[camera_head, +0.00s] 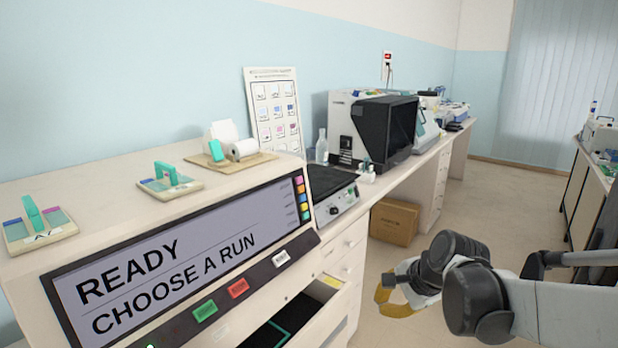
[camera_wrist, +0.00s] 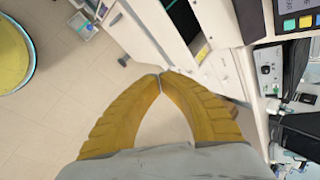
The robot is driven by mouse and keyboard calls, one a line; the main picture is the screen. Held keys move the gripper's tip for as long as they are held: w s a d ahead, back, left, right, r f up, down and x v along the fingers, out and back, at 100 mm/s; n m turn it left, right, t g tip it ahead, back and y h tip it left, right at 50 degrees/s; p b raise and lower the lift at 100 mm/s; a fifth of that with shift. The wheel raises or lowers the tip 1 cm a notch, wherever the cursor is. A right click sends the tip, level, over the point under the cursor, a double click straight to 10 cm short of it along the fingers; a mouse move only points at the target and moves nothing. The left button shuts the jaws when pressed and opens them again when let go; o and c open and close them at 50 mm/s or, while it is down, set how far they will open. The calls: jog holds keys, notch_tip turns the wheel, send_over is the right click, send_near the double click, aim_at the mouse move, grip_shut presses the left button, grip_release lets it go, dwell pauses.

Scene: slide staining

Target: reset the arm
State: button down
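My arm reaches in from the right edge of the head view, out over the floor in front of the bench. My gripper (camera_head: 384,296) has yellow fingers and hangs apart from the bench and the open drawer. In the wrist view my gripper (camera_wrist: 161,76) shows both yellow fingers bowed outward, with their tips meeting. Nothing is held between them, and only floor shows through the gap.
A stainer with a "READY CHOOSE A RUN" screen (camera_head: 170,270) stands at the left, slide holders (camera_head: 170,186) on top. An open drawer (camera_head: 310,318) juts out below. A cardboard box (camera_head: 394,222) sits under the bench. The aisle floor (camera_head: 510,205) is clear.

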jog(key=s+d+r+n+h, duration=0.1)
jog(key=s+n, duration=0.5)
jog(key=s, duration=0.4)
jog(key=s+d+r+n+t+h, duration=0.1)
jog(key=s+n+h, duration=0.1)
jog(key=s+n, duration=0.5)
jog(key=shift+s+r, duration=0.35)
jog(key=shift+s, duration=1.55)
